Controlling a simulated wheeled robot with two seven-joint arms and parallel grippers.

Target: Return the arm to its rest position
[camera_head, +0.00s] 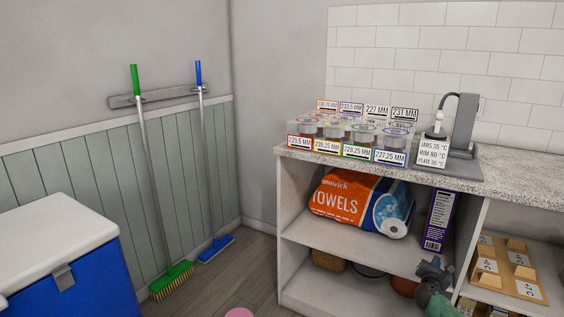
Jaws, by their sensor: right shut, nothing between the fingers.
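My right gripper (434,272) shows small at the bottom edge, right of centre, in front of the shelf unit's lower opening. It is dark grey and greenish, and its fingers are shut with nothing seen between them. The rest of the right arm is mostly below the frame. My left gripper is not in view.
The shelf unit (290,215) stands at the right, its speckled counter (510,178) holding labelled jars (345,135) and a grey device (463,125). Orange towels (345,198) and a purple box (439,220) fill the shelf. A blue cooler (100,285) and brooms (150,170) stand left.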

